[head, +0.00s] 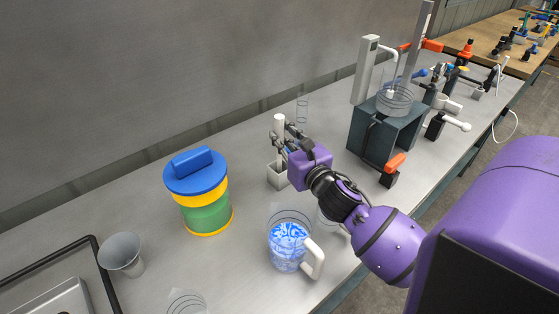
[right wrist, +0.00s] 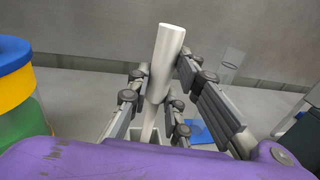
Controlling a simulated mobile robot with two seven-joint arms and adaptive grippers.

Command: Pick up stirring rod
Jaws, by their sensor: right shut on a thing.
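The white stirring rod (head: 279,123) stands nearly upright over a small pale square holder (head: 277,176). In the right wrist view the rod (right wrist: 166,60) has a thick upper part and a thinner shaft that goes down towards the holder (right wrist: 150,133). My right gripper (head: 284,137) is shut on the rod; its fingers lie on both sides of the thick part in the right wrist view (right wrist: 163,92). Whether the rod's lower end is still inside the holder is hard to tell. My left gripper is not in view.
A blue-lidded yellow and green container (head: 205,205) stands left of the holder. A jug of blue liquid (head: 287,246) stands in front, near my right arm. A dark stand with a beaker (head: 396,101) is at the right. A grey funnel-shaped cup (head: 122,253) is at the left.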

